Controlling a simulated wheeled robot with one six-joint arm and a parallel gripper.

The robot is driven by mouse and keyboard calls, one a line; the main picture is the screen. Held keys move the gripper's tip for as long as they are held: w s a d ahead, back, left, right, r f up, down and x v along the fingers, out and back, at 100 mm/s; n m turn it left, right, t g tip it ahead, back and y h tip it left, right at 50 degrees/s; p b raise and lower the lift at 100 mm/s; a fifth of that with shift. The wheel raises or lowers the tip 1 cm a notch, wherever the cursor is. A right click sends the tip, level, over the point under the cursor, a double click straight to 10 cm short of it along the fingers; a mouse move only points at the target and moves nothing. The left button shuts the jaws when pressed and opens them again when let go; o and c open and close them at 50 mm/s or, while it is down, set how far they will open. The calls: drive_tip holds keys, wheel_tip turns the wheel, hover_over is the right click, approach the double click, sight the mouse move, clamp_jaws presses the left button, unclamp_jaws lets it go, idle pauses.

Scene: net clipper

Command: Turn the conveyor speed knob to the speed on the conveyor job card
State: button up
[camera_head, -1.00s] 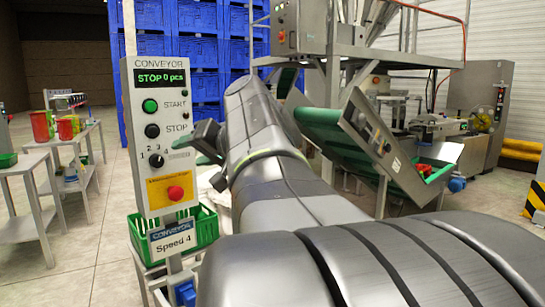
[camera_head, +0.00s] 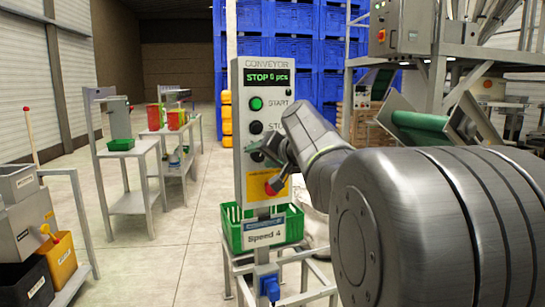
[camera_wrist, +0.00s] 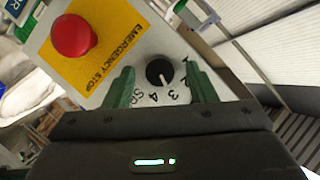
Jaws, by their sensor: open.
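The conveyor control panel (camera_head: 241,115) stands upright in the middle of the head view, its display reading STOP 0 pcs. The job card (camera_head: 264,238) below it reads "Speed 4". The black speed knob (camera_wrist: 159,71) shows in the wrist view, its white pointer line aimed down toward the numbers; which number exactly is hard to tell. My gripper (camera_wrist: 160,78) is open, one green finger on each side of the knob, with gaps showing. In the head view my gripper (camera_head: 271,150) covers the knob.
The red emergency stop button (camera_wrist: 74,36) sits on its yellow plate close to the knob; it also shows in the head view (camera_head: 272,188). A green crate (camera_head: 234,232) is behind the card. Tables with bins stand left; blue crates (camera_head: 290,60) are stacked behind. Floor between is free.

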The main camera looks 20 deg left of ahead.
drive_tip(key=shift+c, duration=0.4)
drive_tip(key=c, duration=0.9)
drive_tip(key=shift+f+b, duration=0.15)
drive_tip(key=shift+b, duration=0.2)
drive_tip(key=shift+w+d+f+m+y+b, duration=0.1)
drive_tip(key=shift+m+y+b, duration=0.6)
drive_tip(key=shift+m, duration=0.3)
drive_tip(key=m+y+b, duration=0.1)
drive_tip(key=m, duration=0.1)
drive_tip(key=m+b, duration=0.2)
drive_tip(key=shift+f+g+y, duration=0.1)
drive_tip(key=shift+g+y, duration=0.2)
drive_tip(key=shift+y, duration=0.1)
drive_tip(key=o, duration=1)
